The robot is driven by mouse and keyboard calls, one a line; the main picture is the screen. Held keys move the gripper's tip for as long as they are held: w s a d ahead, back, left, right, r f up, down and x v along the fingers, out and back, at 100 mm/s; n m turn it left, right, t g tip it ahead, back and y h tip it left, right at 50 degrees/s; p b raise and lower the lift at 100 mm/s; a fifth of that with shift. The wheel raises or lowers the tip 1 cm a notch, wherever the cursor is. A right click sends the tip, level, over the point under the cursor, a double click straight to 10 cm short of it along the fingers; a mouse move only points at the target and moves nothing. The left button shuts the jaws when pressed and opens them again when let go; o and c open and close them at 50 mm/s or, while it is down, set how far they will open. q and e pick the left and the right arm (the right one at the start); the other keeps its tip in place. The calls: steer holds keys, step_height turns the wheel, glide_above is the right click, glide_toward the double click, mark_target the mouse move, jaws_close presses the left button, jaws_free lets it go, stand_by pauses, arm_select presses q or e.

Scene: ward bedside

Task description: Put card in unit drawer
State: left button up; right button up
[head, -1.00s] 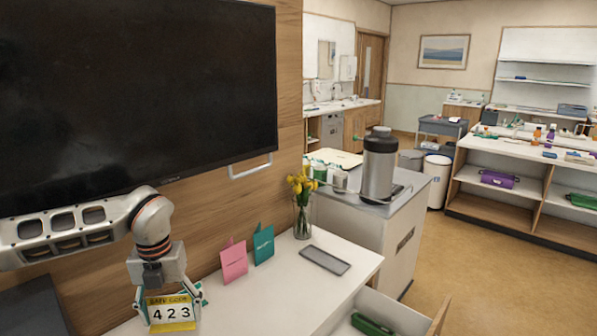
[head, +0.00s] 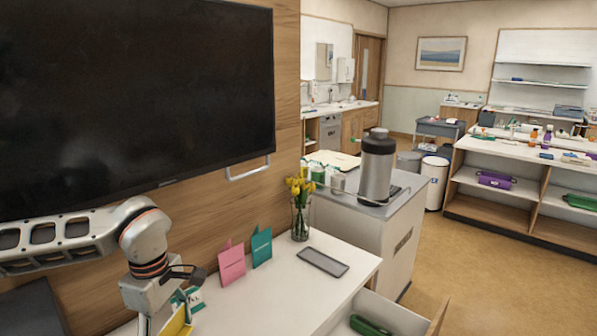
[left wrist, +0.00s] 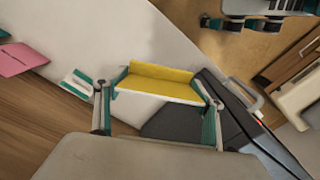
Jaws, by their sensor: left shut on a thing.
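My left gripper (head: 172,326) is shut on a yellow card stand (head: 177,323), low at the left over the near end of the white counter. In the left wrist view the yellow stand (left wrist: 158,80) sits between the fingers, and my left gripper (left wrist: 162,92) hides part of it. A pink card (head: 231,264) and a teal card (head: 262,247) stand upright on the counter. The unit drawer (head: 398,312) is open at the lower right. What seems to be my right gripper (left wrist: 224,23) shows small at the top of the left wrist view, its jaws unclear.
A dark flat tray (head: 323,262) and a vase of yellow flowers (head: 300,215) are on the counter (head: 285,295). A green object (head: 370,326) lies in the drawer. A large screen (head: 130,90) hangs above.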

arm_select(q)
steer(key=m, duration=0.2)
steer(key=s+m, duration=0.1)
steer(key=m, duration=0.1)
steer(key=shift+s+d+r, duration=0.1)
steer(key=shift+d, duration=0.05)
steer(key=m, duration=0.2)
steer(key=s+m, duration=0.1)
steer(key=m, duration=0.1)
steer(key=shift+d+r, duration=0.1)
steer(key=shift+d, duration=0.1)
steer(key=m, duration=0.1)
steer(key=s+m, duration=0.1)
steer(key=m, duration=0.1)
steer(key=shift+d+m, duration=0.1)
steer(key=shift+m, duration=0.2)
steer(key=m, duration=0.1)
steer(key=s+m, duration=0.1)
steer(key=m, duration=0.1)
steer(key=shift+d+r+m, duration=0.15)
steer(key=shift+m, duration=0.15)
